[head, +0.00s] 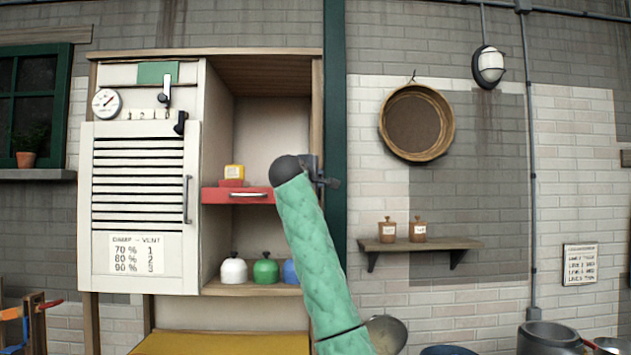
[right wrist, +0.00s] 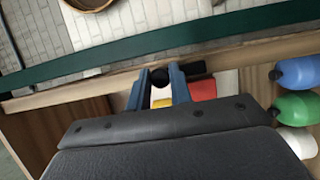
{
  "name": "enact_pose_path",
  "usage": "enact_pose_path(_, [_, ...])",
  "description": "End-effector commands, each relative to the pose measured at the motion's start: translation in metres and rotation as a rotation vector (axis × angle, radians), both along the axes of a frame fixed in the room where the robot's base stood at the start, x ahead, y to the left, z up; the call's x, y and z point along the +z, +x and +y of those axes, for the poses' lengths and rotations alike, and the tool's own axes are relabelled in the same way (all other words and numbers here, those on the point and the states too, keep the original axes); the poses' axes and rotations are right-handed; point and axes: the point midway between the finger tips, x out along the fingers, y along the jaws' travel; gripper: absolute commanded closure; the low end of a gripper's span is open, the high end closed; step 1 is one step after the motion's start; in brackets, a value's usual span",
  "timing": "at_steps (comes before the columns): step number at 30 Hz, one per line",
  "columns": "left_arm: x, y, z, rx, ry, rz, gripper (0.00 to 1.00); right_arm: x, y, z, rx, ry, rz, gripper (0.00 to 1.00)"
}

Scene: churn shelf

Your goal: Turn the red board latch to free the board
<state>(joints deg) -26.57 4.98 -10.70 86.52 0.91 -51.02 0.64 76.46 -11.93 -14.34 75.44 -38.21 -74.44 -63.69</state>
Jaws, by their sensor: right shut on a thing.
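The red board (head: 238,195) sits in the cabinet at mid height, with a pale handle on its front and a small yellow box on it. In the right wrist view a strip of the red board (right wrist: 202,90) shows beyond the fingers. My right gripper (right wrist: 162,74) is shut on a dark round knob, the red board latch (right wrist: 160,76), at the cabinet's wooden front edge. In the head view my right gripper (head: 322,178) is at the cabinet's right post, partly hidden by my wrist. The latch's angle is unclear. My left gripper is not in view.
White (head: 234,270), green (head: 265,269) and blue (head: 291,271) weights stand on the lower shelf. A louvred door (head: 138,260) covers the cabinet's left part. A dark green post (head: 335,90) runs beside the cabinet. A wall shelf (head: 440,244) with two small jars is at the right.

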Motion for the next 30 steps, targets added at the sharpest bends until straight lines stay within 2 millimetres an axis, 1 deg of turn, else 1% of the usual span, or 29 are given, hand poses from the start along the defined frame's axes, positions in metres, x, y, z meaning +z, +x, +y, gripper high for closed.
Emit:
enact_pose_path(13, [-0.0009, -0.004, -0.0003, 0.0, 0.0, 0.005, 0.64, -0.0022, 0.0007, -0.0011, -0.001, 0.01, 0.003, 1.0])
enact_pose_path(14, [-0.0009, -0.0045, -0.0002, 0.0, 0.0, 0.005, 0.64, -0.0022, 0.0007, -0.0011, -0.001, 0.01, 0.003, 0.75])
enact_pose_path(16, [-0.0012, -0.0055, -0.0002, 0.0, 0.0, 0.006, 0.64, -0.002, 0.0007, -0.001, -0.001, 0.01, 0.002, 0.61])
enact_pose_path(17, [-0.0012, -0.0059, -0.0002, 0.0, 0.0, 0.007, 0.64, -0.0019, 0.0007, -0.001, -0.001, 0.01, 0.002, 0.59])
enact_pose_path(26, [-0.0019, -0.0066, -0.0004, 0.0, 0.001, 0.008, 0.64, -0.0013, -0.0004, -0.0002, 0.0, 0.009, 0.001, 0.59])
enact_pose_path(30, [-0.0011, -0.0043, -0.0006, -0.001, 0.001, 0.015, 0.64, -0.0025, -0.0069, 0.0025, 0.0, 0.009, 0.001, 0.59])
